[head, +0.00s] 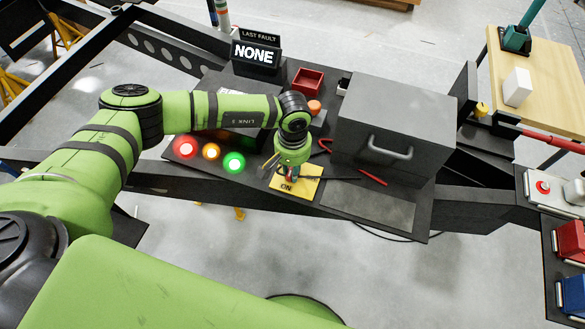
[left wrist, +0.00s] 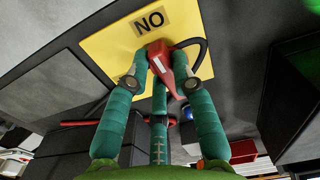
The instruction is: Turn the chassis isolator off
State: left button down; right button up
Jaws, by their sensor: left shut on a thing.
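The chassis isolator has a yellow plate (head: 309,190) marked ON, on the dark deck at the front of the chassis. In the left wrist view the plate (left wrist: 105,42) shows with its lettering upside down. The isolator's red handle (left wrist: 166,66) stands out from the plate between the teal fingers of my left gripper (left wrist: 158,72). In the head view my left gripper (head: 289,174) comes down over the plate and mostly hides the handle. It is shut on the handle. My right gripper is not in view.
A grey box (head: 392,115) with a handle stands close on the right. A LAST FAULT display (head: 255,54) reads NONE. A red tray (head: 307,82) sits behind. Bare floor lies in front of the deck.

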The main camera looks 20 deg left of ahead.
pick_arm(q)
jog(key=shift+f+n+b, duration=0.2)
jog(key=shift+n+b, duration=0.4)
jog(key=n+b, duration=0.7)
jog(key=n, duration=0.1)
jog(key=shift+w+d, duration=0.35)
jog(key=shift+w, duration=0.05)
jog(key=n+b, duration=0.4)
jog(key=shift+w+n, duration=0.25)
jog(key=shift+n, duration=0.05)
jog(key=shift+w+r+n+b, duration=0.1)
jog(key=shift+n+b, duration=0.55)
jog(key=shift+n, duration=0.2)
jog(key=shift+w+r+n+b, duration=0.1)
jog(key=shift+n+b, duration=0.55)
jog(key=shift+n, duration=0.2)
jog(key=c, duration=1)
grip_release()
jog(key=shift+c, duration=0.2)
